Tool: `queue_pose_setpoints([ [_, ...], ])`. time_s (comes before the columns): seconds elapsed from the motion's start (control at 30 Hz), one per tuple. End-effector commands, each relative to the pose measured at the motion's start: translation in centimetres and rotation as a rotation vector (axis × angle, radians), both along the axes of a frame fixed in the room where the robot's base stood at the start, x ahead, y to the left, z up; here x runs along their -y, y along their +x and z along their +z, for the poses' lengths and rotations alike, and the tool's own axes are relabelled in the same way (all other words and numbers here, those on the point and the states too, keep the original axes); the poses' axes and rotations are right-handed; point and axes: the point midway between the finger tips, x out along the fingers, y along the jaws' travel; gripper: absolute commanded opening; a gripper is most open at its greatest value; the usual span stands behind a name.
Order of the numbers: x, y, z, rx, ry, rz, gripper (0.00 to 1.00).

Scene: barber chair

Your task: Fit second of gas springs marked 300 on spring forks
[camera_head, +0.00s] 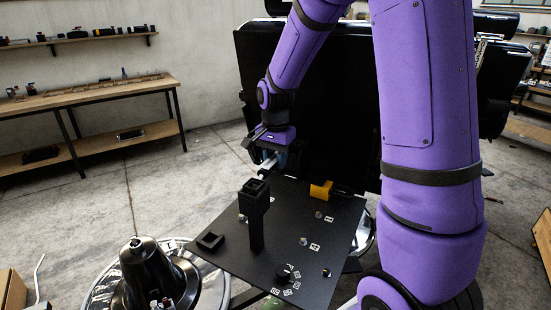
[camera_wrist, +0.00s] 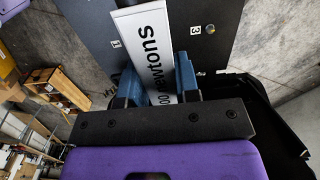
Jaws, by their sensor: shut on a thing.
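My gripper (camera_head: 272,157) is in front of the black chair back, above the far left edge of a black plate (camera_head: 228,255). Its blue fingers are shut on a gas spring with a white label (camera_head: 265,170). In the wrist view the gas spring (camera_wrist: 150,45) passes between the fingers (camera_wrist: 160,78). Its label reads "00 newtons"; the digit before that is hidden. The label's end points over the plate, which carries small tags with 1 and 3. I cannot make out the spring forks or a first fitted spring.
The chair back (camera_head: 325,95) rises behind. A black cone-shaped base (camera_head: 150,275) stands lower left. A workbench (camera_head: 90,95) is farther left.

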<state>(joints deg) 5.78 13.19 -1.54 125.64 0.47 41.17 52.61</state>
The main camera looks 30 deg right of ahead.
Motion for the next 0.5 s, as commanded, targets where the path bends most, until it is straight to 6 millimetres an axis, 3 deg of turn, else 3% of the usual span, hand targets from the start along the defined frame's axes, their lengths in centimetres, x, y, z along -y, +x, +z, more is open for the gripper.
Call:
queue_pose_setpoints([
  [0.5,-0.01,0.02,-0.71,0.000,0.000,0.000,0.00],
])
